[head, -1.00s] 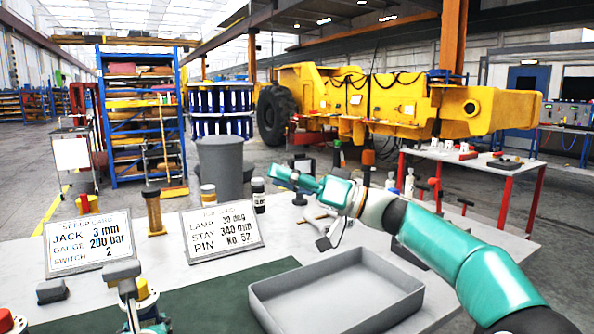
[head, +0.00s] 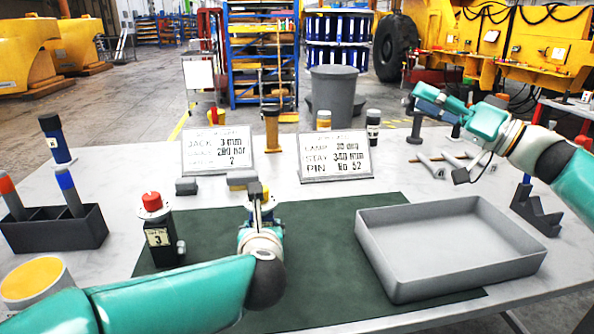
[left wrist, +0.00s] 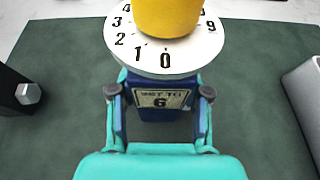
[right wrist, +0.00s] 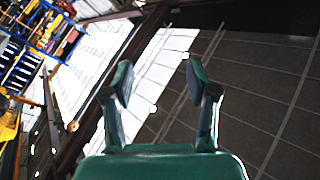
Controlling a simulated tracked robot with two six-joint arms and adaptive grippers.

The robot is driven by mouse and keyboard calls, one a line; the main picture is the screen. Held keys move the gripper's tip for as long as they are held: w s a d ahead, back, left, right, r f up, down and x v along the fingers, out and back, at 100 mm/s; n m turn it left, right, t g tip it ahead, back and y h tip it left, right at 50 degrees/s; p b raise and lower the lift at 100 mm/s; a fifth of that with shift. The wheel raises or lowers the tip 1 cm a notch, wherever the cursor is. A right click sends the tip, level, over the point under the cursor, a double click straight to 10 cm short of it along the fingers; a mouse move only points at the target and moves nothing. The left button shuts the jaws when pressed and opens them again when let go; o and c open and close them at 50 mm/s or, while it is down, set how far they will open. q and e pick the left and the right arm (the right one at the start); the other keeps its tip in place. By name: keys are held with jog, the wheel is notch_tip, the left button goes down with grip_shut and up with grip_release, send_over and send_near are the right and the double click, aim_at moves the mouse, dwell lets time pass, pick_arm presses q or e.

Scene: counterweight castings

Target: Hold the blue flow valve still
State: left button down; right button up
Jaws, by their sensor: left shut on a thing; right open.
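The blue flow valve (left wrist: 160,120) stands in the left wrist view with a plate reading "SET TO 6". A white numbered dial (left wrist: 166,60) and a yellow knob (left wrist: 168,15) sit on top; the 0 faces the camera and no pointer on the knob shows. My left gripper (left wrist: 162,95) is shut on the blue body, one finger on each side, below the dial. In the head view my left gripper (head: 261,205) is over the green mat and mostly hides the valve. My right gripper (head: 440,100) is raised at the right; its open, empty fingers show in the right wrist view (right wrist: 158,80).
A black unit with a red knob (head: 158,235), labelled 3, stands left of my left gripper. A grey tray (head: 365,250) is at the right on the green mat (head: 310,215). Two cards (head: 218,150) (head: 335,155) stand behind. A dark rack (head: 50,232) holds cylinders at left.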

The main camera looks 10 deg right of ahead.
jog(key=n, duration=0.1)
jog(key=n+g+y, duration=0.3)
jog(key=n+g, duration=0.7)
jog(key=n, duration=0.1)
send_near(266, 188)
notch_tip(266, 188, up, 7)
jog(key=a, duration=0.2)
notch_tip(266, 188, down, 8)
jog(key=x, duration=0.8)
jog(key=shift+w+r, duration=0.1)
jog(key=shift+r, duration=0.05)
jog(key=shift+d, duration=0.1)
grip_shut()
jog(key=shift+w, duration=0.1)
